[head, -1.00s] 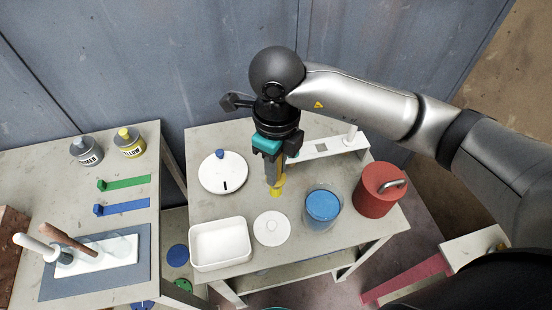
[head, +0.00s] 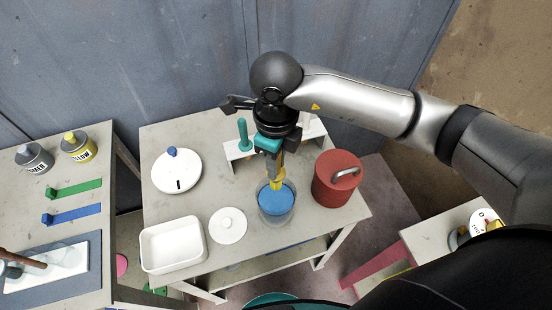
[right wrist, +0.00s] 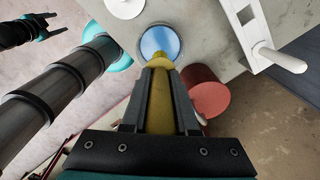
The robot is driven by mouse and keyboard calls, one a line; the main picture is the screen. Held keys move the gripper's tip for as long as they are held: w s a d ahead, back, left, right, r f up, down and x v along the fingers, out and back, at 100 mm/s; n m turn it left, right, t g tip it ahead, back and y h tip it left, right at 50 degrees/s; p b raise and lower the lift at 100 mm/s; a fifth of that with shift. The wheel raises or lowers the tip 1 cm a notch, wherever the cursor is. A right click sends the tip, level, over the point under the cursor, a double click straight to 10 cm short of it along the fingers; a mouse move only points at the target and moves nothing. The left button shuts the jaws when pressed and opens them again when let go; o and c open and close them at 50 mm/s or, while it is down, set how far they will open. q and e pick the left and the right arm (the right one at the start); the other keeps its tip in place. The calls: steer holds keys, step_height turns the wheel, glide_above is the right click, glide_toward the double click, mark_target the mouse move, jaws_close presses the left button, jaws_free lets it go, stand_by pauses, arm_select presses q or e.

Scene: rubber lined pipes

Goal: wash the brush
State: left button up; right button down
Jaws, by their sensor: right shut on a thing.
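My right gripper (head: 273,165) is shut on a yellow brush (head: 278,184), held pointing down. The brush also shows between the fingers in the right wrist view (right wrist: 160,100). Its lower end is at the back part of the opening of a clear jar with blue contents (head: 276,206). I cannot tell whether the tip touches the blue. The jar also shows ahead of the fingers in the right wrist view (right wrist: 160,42). A dark forked end that looks like my left gripper (right wrist: 40,27) shows small at upper left in the right wrist view; its jaws are unclear.
A red can with a handle (head: 336,180) stands right of the jar. A white lid (head: 228,226) and white tray (head: 172,262) lie left of it. A white rack with a teal peg (head: 242,134) stands behind. A round white dish (head: 176,178) sits farther left.

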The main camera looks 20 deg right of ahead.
steer(key=shift+f+b, duration=0.95)
steer(key=shift+f, duration=0.6)
step_height(320, 180, down, 9)
steer(key=b, duration=0.8)
steer(key=shift+r, duration=0.15)
